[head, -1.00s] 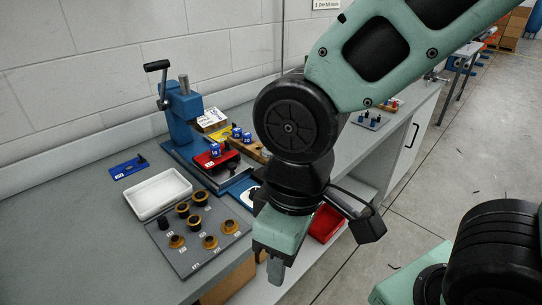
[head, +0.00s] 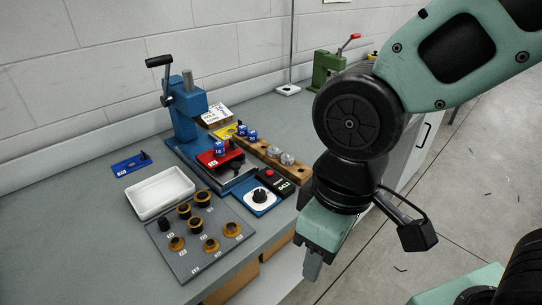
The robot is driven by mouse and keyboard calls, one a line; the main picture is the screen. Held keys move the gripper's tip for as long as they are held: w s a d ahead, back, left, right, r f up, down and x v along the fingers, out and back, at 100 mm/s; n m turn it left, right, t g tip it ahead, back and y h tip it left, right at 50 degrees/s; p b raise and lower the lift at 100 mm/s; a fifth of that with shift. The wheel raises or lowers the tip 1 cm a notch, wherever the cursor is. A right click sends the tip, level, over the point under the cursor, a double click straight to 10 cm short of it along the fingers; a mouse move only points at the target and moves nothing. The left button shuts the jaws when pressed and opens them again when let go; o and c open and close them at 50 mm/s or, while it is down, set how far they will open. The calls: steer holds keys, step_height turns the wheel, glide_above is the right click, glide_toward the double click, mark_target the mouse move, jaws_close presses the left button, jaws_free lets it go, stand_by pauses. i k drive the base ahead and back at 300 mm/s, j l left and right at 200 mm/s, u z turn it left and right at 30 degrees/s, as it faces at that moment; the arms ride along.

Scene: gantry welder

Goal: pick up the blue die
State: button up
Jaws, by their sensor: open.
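Three small blue blocks with white marks, which look like dice or dies, stand by the blue lever press (head: 186,112). One blue block (head: 219,147) is at the red plate (head: 211,159); two more, a left one (head: 242,131) and a right one (head: 252,135), stand close together farther back. I cannot tell which one the task means. A flat blue plate (head: 129,164) with a dark knob lies left of the press. My gripper (head: 313,268) is open and points down past the bench's front edge, right of and well apart from the blocks; its fingertips are seen edge-on.
A white tray (head: 160,192) and a grey board (head: 197,240) with several brown and black rings lie in front. A wooden rail (head: 268,158), a box with a white dial (head: 260,196) and a black box with a red button (head: 272,178) are on the right. A green press (head: 327,68) stands behind.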

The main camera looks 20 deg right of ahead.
mark_target(219, 149)
steer(key=i+u, duration=0.25)
steer(key=u, duration=0.2)
steer(key=i+l+u, duration=0.2)
steer(key=u, duration=0.3)
steer(key=i+l+u, duration=0.2)
steer(key=u, duration=0.25)
